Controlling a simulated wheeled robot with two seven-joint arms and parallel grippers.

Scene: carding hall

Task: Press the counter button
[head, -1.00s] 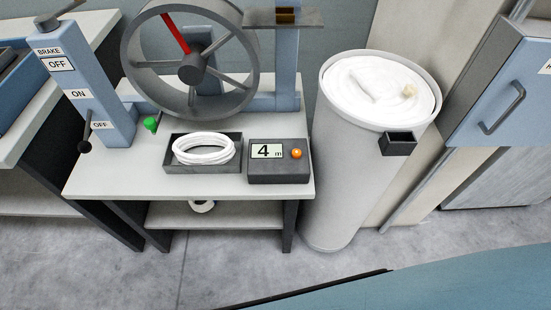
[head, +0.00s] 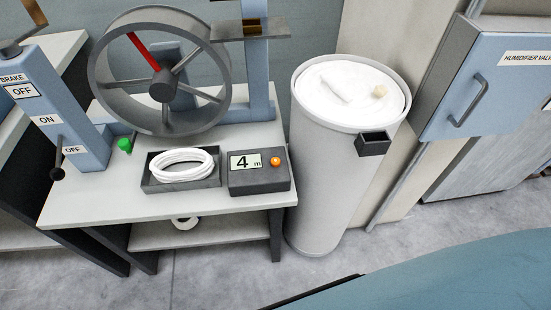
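The counter (head: 258,181) is a dark grey box at the front right corner of the grey bench. Its display (head: 245,162) reads "4 m". The orange counter button (head: 276,161) sits on its top face, to the right of the display. Nothing covers or touches the button. Neither of my grippers shows in the head view.
Left of the counter, a dark tray (head: 150,182) holds a coiled white rope (head: 182,165). Behind stands a spoked wheel (head: 160,75) with one red spoke. A brake post (head: 62,105) is at left. A tall white can (head: 330,190) stands right of the bench (head: 110,205).

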